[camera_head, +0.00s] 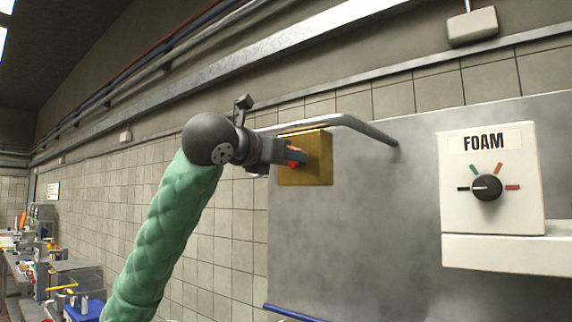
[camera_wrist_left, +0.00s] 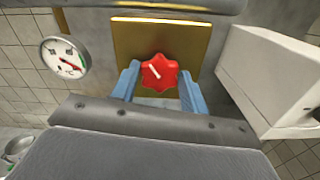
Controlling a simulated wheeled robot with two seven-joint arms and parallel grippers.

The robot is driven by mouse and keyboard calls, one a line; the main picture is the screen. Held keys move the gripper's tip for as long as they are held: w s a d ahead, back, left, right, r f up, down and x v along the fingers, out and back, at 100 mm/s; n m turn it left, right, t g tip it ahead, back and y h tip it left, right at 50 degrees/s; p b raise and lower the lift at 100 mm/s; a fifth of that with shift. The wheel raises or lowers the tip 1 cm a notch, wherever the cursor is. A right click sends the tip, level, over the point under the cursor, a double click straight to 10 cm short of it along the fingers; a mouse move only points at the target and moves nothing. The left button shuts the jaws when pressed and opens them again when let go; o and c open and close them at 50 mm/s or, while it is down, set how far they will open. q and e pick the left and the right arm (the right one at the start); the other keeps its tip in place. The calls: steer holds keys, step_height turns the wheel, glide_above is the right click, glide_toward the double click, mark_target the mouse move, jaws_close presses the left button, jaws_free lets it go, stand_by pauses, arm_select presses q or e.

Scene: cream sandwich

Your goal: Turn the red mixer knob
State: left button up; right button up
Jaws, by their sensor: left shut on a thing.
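The red mixer knob (camera_wrist_left: 159,73) is star-shaped with a white line pointing up and left in the left wrist view. It sits on the front of a brass-coloured box (camera_wrist_left: 190,40). The box (camera_head: 318,160) also shows in the head view, with part of the red knob (camera_head: 296,155) at its left side. My left gripper (camera_head: 285,153) is at the knob. In the left wrist view, its two blue fingers (camera_wrist_left: 158,88) stand on either side of the knob, shut on it. My right gripper is in neither view.
A white FOAM panel (camera_head: 512,150) with a black dial (camera_head: 487,187) is on the wall at the right. A metal pipe (camera_head: 360,125) runs from the box to the wall. A round gauge (camera_wrist_left: 65,58) is left of the box. A cluttered bench (camera_head: 20,262) stands far left.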

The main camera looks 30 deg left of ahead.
arm_select(q)
steer(key=n+b, duration=0.3)
steer(key=n, duration=0.1)
steer(key=shift+a, duration=0.1)
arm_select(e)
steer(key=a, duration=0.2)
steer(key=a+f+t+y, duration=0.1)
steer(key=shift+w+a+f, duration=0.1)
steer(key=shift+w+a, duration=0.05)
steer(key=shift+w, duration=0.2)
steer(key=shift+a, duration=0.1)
arm_select(q)
steer(key=o, duration=1)
